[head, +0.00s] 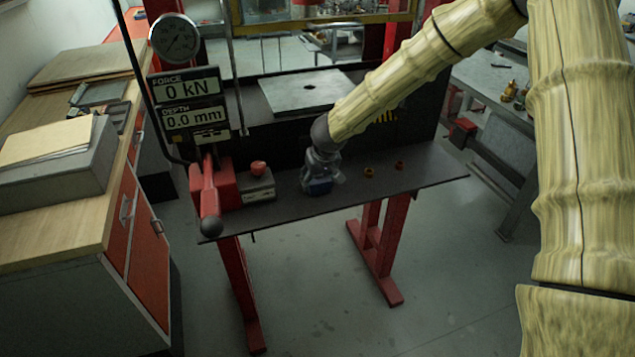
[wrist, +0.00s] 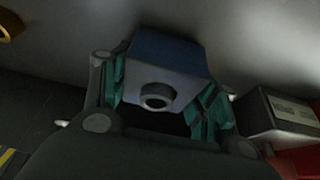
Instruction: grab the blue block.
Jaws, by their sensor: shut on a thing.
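The blue block (head: 319,187) is on or just above the dark bench shelf (head: 420,178) in the head view, mostly hidden by my gripper (head: 321,178). In the wrist view the blue block (wrist: 165,65) has a blue side and a paler face with a round dark-holed boss. My gripper (wrist: 160,98) has its teal-padded fingers on both sides of the block and is shut on it. Whether the block touches the shelf cannot be told.
A grey box with a red knob (head: 258,183) stands left of the block; a grey box also shows in the wrist view (wrist: 278,115). A red lever (head: 210,195) is farther left. A metal plate (head: 305,91) is behind.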

